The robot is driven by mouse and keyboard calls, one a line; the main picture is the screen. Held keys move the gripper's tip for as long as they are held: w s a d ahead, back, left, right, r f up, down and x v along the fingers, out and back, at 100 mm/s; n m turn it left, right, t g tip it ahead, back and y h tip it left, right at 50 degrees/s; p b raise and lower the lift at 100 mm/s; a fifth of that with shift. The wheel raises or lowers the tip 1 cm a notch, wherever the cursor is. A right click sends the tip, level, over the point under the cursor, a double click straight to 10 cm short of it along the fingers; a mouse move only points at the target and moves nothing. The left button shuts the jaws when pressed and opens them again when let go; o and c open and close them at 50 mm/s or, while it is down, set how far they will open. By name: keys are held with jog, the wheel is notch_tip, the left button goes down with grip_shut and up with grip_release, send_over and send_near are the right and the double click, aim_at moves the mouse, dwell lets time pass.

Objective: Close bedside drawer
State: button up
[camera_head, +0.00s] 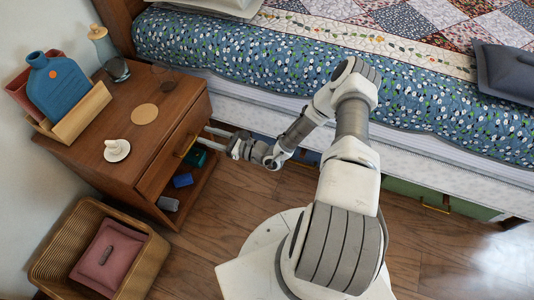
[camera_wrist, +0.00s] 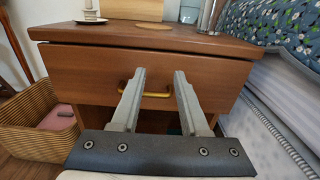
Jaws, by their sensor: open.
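The wooden bedside table (camera_head: 126,125) stands at the left in the head view, beside the bed. Its drawer front (camera_head: 165,160) faces right and has a brass handle (camera_head: 187,146). In the wrist view the drawer front (camera_wrist: 90,72) fills the middle, and the handle (camera_wrist: 155,94) appears between my fingers. A thin dark gap runs under the tabletop; I cannot tell how far the drawer stands out. My gripper (camera_head: 208,136) is open and empty, its fingertips close to the drawer front near the handle. In the wrist view the fingers (camera_wrist: 160,74) point at the drawer; contact is unclear.
A wicker basket (camera_head: 155,262) with a pink item stands near the table's front left. The bed (camera_head: 260,50) borders the right side. A blue bottle (camera_head: 58,82), cork disc (camera_head: 145,114) and candle holder (camera_head: 117,150) stand on top. An open shelf lies below the drawer.

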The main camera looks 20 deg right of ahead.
jog(key=v, duration=2)
jog(key=shift+s+d+r, duration=0.1)
jog(key=shift+s, duration=0.05)
